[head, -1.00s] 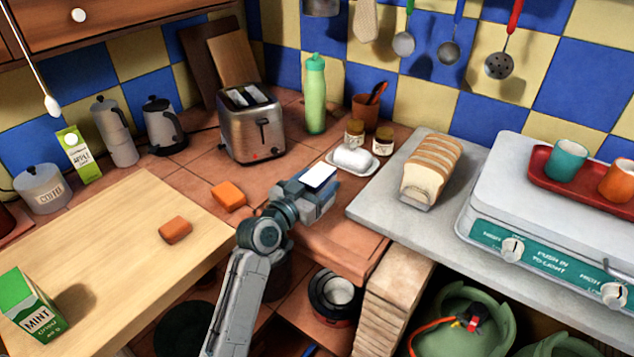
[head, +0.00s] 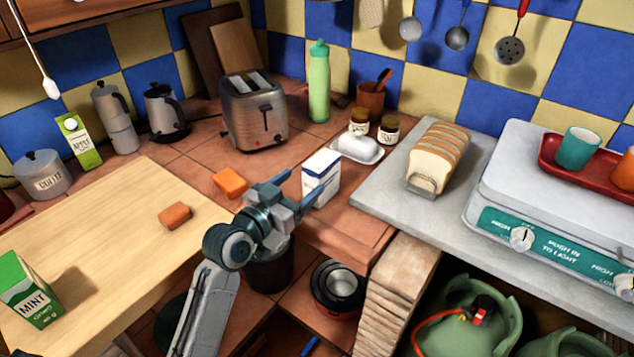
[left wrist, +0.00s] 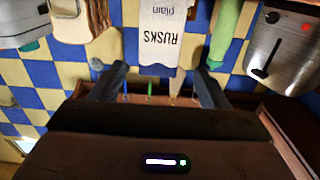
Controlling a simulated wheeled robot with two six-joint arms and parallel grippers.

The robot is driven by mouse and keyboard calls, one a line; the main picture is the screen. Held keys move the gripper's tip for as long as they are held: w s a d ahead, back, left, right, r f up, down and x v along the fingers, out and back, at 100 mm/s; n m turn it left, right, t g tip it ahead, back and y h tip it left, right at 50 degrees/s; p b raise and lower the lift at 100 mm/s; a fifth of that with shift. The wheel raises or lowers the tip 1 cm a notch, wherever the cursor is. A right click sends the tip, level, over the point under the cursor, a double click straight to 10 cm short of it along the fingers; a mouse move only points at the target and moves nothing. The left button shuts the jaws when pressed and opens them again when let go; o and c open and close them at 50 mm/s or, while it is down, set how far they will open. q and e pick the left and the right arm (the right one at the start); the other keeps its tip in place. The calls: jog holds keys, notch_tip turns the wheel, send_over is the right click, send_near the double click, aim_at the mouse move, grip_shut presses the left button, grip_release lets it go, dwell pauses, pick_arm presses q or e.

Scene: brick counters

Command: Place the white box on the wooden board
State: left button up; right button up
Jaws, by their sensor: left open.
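The white box (head: 321,182), with a blue band near its top, stands upright on the tiled counter, left of the grey slab. In the left wrist view the white box (left wrist: 160,38) appears upside down with the word RUSKS. My left gripper (head: 298,184) is open at the near left side of the box. In the left wrist view its fingers (left wrist: 160,86) are spread with a gap between them, and the box lies beyond them. The pale wooden board (head: 100,215) lies at the left. My right gripper is not in view.
An orange-brown block (head: 175,215) and a green mint carton (head: 28,290) are on the board; its middle is clear. An orange block (head: 230,182) lies between board and box.

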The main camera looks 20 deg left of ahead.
aim_at(310, 175)
pick_arm(q)
jog(key=x, duration=0.5)
jog(key=shift+r+p, duration=0.1)
jog(key=shift+p, duration=0.25)
jog(key=p+x, duration=0.1)
jog(key=x, duration=0.3)
jog(key=shift+d, duration=0.1)
jog(key=shift+w, duration=0.3)
jog(key=c, duration=1.2)
jog(key=shift+o, duration=0.2)
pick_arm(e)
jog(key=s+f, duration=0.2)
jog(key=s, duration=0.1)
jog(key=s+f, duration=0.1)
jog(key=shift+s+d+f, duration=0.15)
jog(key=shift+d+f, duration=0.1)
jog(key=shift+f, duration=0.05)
pick_arm(q)
jog(key=shift+r, duration=0.1)
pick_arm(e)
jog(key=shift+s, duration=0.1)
